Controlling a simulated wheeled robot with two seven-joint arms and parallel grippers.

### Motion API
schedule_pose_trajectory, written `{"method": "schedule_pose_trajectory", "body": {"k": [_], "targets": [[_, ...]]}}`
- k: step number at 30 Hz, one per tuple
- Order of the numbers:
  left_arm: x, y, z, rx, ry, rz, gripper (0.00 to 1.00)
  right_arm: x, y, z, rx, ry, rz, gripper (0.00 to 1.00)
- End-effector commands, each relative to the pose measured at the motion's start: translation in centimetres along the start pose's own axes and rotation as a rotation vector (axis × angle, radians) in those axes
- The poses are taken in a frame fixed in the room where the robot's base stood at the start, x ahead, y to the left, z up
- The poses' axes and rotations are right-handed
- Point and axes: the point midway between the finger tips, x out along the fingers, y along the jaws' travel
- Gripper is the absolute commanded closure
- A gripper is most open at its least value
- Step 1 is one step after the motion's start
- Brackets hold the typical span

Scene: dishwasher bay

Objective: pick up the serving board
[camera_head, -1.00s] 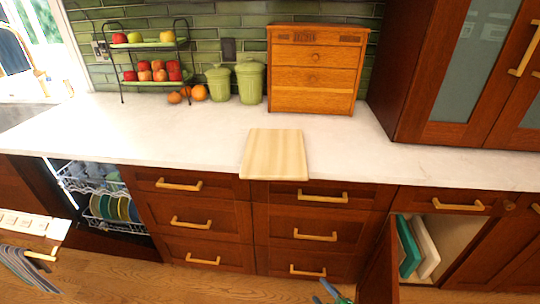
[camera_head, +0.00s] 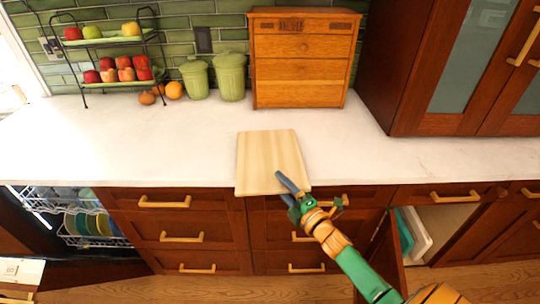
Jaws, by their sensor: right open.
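The serving board (camera_head: 268,160) is a pale wooden slab lying flat on the white counter. Its near edge reaches the counter's front edge. My right gripper (camera_head: 312,189) is at the board's near right corner, with its fingers spread apart. One dark finger overlaps the corner in the picture; I cannot tell whether it touches the board. The gripper holds nothing. My left gripper is out of view.
A wooden drawer chest (camera_head: 304,58) stands behind the board, with green canisters (camera_head: 230,76) and a fruit rack (camera_head: 110,55) to its left. A dishwasher (camera_head: 80,222) stands open at left. A cabinet door (camera_head: 384,245) is open at right. The counter (camera_head: 180,135) around the board is clear.

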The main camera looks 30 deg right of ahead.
Motion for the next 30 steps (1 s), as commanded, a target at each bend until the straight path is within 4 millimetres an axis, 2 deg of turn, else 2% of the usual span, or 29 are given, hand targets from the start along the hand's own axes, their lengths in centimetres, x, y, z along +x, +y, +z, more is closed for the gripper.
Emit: {"method": "schedule_pose_trajectory", "body": {"k": [3,8,11,12,15,30], "targets": [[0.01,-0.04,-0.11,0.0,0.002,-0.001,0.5,0.83,-0.01,0.01,0.0,0.0,0.0,0.43],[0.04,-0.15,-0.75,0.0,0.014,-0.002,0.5,0.8,-0.07,0.0,0.001,0.0,-0.001,0.43],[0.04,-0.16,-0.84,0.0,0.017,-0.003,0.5,0.79,-0.07,0.01,0.001,0.0,-0.001,0.67],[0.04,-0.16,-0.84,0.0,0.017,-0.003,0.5,0.79,-0.07,0.01,0.001,0.0,-0.001,0.78],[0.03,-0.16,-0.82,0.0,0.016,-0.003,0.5,0.78,-0.07,0.01,0.001,0.0,-0.001,1.0],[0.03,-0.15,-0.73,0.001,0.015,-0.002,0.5,0.77,-0.06,0.0,0.001,0.0,-0.001,1.0]]}}
